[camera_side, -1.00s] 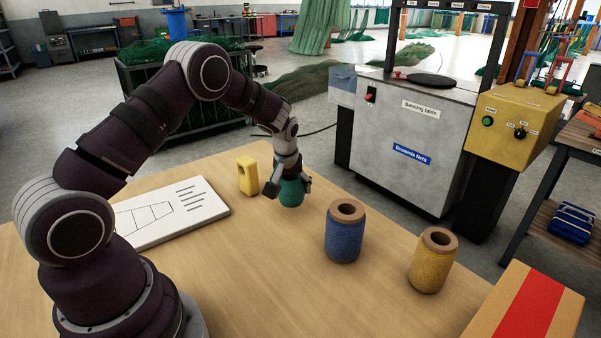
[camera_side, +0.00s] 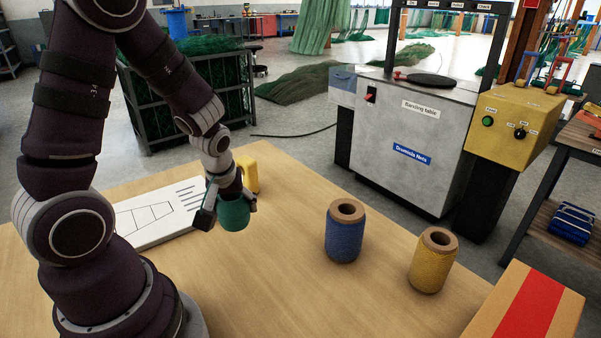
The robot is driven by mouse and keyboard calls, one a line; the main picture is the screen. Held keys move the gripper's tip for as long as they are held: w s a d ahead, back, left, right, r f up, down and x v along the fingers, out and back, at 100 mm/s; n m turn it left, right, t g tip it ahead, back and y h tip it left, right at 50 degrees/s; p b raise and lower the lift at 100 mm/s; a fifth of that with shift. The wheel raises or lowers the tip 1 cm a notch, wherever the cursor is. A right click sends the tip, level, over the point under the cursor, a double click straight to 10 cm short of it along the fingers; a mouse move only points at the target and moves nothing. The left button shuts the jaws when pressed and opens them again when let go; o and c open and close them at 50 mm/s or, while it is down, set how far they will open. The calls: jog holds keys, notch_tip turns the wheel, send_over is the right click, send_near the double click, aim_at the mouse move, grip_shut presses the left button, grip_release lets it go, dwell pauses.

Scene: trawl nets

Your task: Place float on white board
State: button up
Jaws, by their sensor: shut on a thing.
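A green rounded float (camera_side: 234,216) is held between the fingers of my gripper (camera_side: 230,212), which points down. The float hangs just off the right end of the white board in the picture; its exact height is hard to tell. The white board (camera_side: 150,222) lies flat on the table at the left, with a line drawing and several text lines on it. My arm and gripper hide part of its left side and right corner.
A yellow block (camera_side: 249,174) stands just behind my gripper, partly hidden. A blue spool (camera_side: 344,236) and a yellow spool (camera_side: 433,262) stand to the right. A cardboard box (camera_side: 525,310) with a red stripe is at the front right. The table's (camera_side: 290,290) front middle is clear.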

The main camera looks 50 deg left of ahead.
aim_at(157, 207)
jog(key=s+a+n+g, duration=0.1)
jog(key=a+n, duration=0.1)
jog(key=a, duration=0.2)
jog(key=s+a+r+n, duration=0.1)
jog(key=a+n, duration=0.1)
jog(key=a, duration=0.2)
jog(key=s+a+r+n+g, duration=0.1)
jog(key=a+n, duration=0.1)
jog(key=a, duration=0.1)
jog(key=shift+s+a+r+n+g+y, duration=0.1)
jog(key=shift+s+a+n+g+y, duration=0.2)
jog(key=shift+s+a+y, duration=0.1)
jog(key=s+a+n, duration=0.1)
jog(key=s+a, duration=0.1)
jog(key=s+a+r+n+g, duration=0.1)
jog(key=a, duration=0.1)
jog(key=s+a+r+n, duration=0.1)
jog(key=s+a+n, duration=0.1)
jog(key=shift+s+g, duration=0.3)
jog(key=shift+n+h, duration=0.3)
jog(key=f, duration=0.7)
jog(key=shift+s+a, duration=0.2)
jog(key=shift+s, duration=0.15)
jog(key=shift+f, duration=0.45)
jog(key=shift+f, duration=0.15)
jog(key=o, duration=1.1)
jog(key=shift+o, duration=0.2)
